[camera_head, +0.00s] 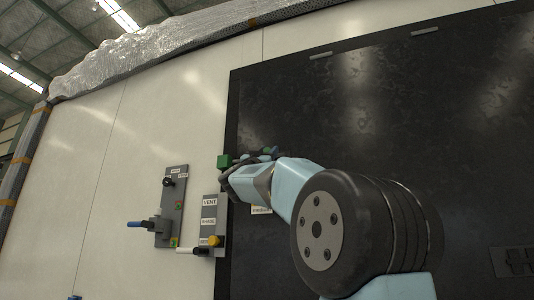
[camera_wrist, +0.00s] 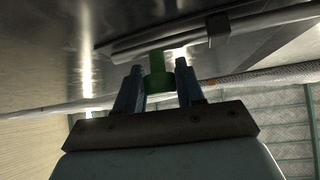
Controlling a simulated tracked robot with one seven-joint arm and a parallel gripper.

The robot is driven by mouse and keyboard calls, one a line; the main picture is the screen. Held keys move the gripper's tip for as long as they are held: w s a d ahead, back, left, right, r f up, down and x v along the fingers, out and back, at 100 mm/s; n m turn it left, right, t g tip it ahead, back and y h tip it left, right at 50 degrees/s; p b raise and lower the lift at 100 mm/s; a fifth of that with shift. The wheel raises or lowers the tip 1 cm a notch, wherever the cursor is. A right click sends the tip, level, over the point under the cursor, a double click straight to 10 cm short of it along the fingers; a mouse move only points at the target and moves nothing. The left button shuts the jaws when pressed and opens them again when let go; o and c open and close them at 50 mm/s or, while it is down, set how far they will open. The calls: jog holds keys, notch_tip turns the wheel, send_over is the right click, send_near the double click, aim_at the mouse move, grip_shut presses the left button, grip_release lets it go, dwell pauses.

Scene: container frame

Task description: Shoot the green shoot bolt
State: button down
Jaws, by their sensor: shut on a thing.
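The green shoot bolt shows as a small green block (camera_head: 224,161) at the left edge of the black panel in the head view. In the wrist view its green handle (camera_wrist: 157,82) sits between my two fingers, below a grey metal bar. My gripper (camera_wrist: 159,76) is shut on this green handle, with one finger on each side. In the head view my gripper (camera_head: 229,174) is beside the green block and partly hidden by my wrist. The bolt's rod and its socket cannot be clearly told apart.
Left of the black panel (camera_head: 400,120), a grey plate (camera_head: 172,205) carries a blue-handled lever (camera_head: 140,225) and small knobs. A grey "VENT" panel (camera_head: 209,213) stands close below my gripper, with a white-handled lever (camera_head: 191,250). The pale wall (camera_head: 110,130) farther left is clear.

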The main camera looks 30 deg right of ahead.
jog(key=shift+w+a, duration=1.3)
jog(key=shift+w, duration=0.2)
jog(key=c, duration=0.8)
grip_release()
jog(key=shift+o, duration=0.2)
jog(key=v, duration=1.4)
jog(key=shift+w, duration=0.1)
